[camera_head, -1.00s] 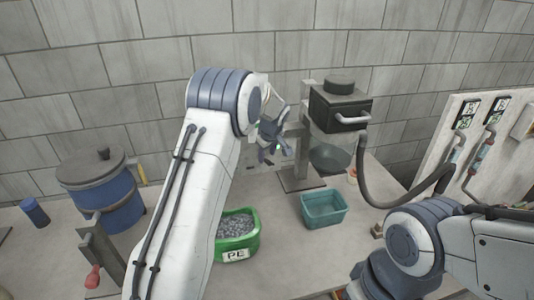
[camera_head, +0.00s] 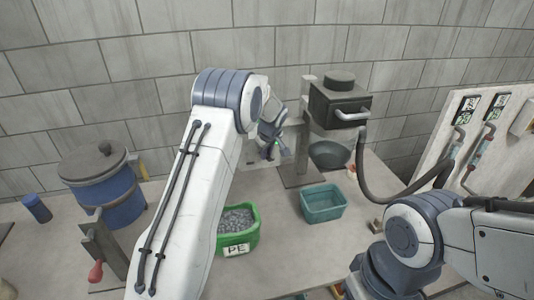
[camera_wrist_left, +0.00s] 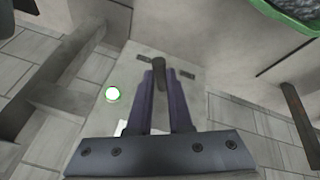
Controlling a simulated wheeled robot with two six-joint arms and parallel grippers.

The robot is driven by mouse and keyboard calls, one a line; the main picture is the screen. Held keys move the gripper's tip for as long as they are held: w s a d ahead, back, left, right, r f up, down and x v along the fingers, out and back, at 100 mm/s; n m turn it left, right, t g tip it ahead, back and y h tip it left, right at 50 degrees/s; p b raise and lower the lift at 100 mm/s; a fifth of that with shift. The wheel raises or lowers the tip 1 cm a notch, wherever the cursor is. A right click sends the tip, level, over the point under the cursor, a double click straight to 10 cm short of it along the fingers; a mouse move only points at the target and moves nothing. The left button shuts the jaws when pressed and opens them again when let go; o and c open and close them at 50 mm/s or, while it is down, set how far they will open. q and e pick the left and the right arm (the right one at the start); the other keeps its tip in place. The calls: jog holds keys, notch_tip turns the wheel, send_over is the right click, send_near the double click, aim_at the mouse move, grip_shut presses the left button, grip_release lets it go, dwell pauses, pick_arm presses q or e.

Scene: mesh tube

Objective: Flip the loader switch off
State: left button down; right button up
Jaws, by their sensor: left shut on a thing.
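The loader switch is a short dark lever (camera_wrist_left: 159,69) on a pale grey plate (camera_wrist_left: 190,95) in the left wrist view. A round light with a green rim (camera_wrist_left: 112,94) sits on the plate to its left. My left gripper (camera_wrist_left: 160,76) is shut on the lever, with one purple-grey finger at each side of it. In the head view my left gripper (camera_head: 271,148) is at the grey stand below and left of the dark loader box (camera_head: 338,106). The lever is not clearly visible there. My right arm shows at the right; its gripper is out of view.
A green bin (camera_head: 238,245) of grey pellets, marked PE, and a teal bin (camera_head: 323,203) stand on the table. A blue drum (camera_head: 105,190) is at the left. A dark hose (camera_head: 378,190) runs from the box toward the wall panel (camera_head: 490,120).

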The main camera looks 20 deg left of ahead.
pick_arm(q)
jog(key=shift+s+a+m+h+b, duration=0.25)
jog(key=shift+a+m+h+b, duration=0.45)
jog(key=shift+m, duration=0.9)
jog(key=shift+s+a+m+h+b, duration=0.35)
jog(key=shift+m+h+b, duration=0.5)
jog(key=shift+m, duration=0.75)
jog(key=shift+s+a+m+h+b, duration=0.2)
jog(key=shift+a+m+h+b, duration=0.35)
jog(key=shift+m+b, duration=0.75)
jog(key=shift+m+p, duration=0.3)
jog(key=c, duration=0.8)
grip_release()
jog(key=shift+r, duration=0.15)
